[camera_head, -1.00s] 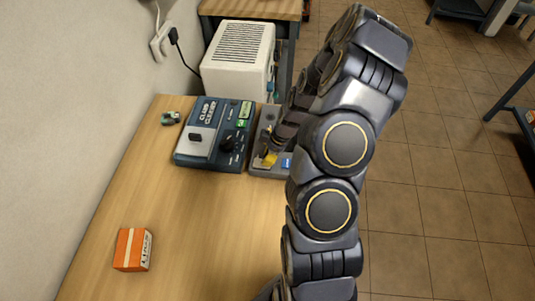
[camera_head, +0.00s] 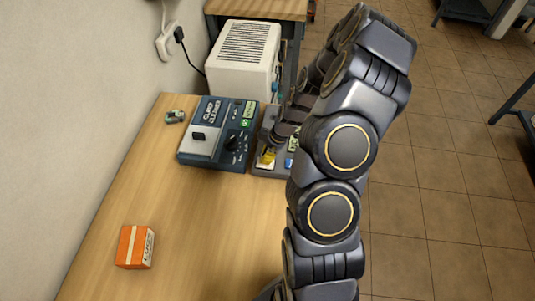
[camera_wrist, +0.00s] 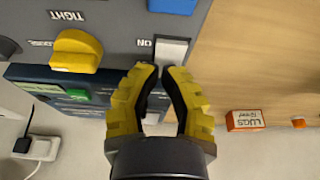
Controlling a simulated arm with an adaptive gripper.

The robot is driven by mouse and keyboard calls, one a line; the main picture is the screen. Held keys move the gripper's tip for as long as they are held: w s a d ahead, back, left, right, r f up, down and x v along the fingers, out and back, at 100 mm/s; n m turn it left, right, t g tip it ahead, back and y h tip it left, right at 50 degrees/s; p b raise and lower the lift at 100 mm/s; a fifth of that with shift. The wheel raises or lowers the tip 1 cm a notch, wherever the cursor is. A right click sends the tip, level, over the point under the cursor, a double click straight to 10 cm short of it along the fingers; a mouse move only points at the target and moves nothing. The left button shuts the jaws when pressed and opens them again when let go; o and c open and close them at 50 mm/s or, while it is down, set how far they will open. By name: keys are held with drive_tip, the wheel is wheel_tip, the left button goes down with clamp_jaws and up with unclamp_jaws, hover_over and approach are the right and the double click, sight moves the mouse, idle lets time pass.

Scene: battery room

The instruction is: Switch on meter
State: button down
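A grey panel (camera_wrist: 105,20) carries a yellow knob (camera_wrist: 75,50), TIGHT and LOOSE lettering and a pale switch (camera_wrist: 171,50) marked ON. This grey device also shows in the head view (camera_head: 269,122), partly hidden by my arm, right of the blue unit. I cannot read whether it is the meter. My gripper (camera_wrist: 161,70) has yellow fingers with dark pads, set narrowly apart with nothing seen between them. The fingertips are at the switch's edge; whether they touch it I cannot tell. The yellow fingertips (camera_head: 267,156) show over the device's near end.
A blue clamp cleaner unit (camera_head: 213,130) stands left of the grey device. An orange lugs box (camera_head: 135,247) lies on the wooden table (camera_head: 205,215). A small green item (camera_head: 175,116) lies near the wall. A white vented box (camera_head: 245,55) stands behind. The table's near part is mostly clear.

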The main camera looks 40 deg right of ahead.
drive_tip(key=shift+r, duration=0.1)
drive_tip(key=v, duration=0.4)
drive_tip(key=shift+w+a+r, duration=0.1)
drive_tip(key=shift+w+r, duration=0.1)
drive_tip(key=shift+r, duration=0.25)
drive_tip(key=s+d+v, duration=0.1)
drive_tip(key=v, duration=0.8)
drive_tip(key=shift+f, duration=0.25)
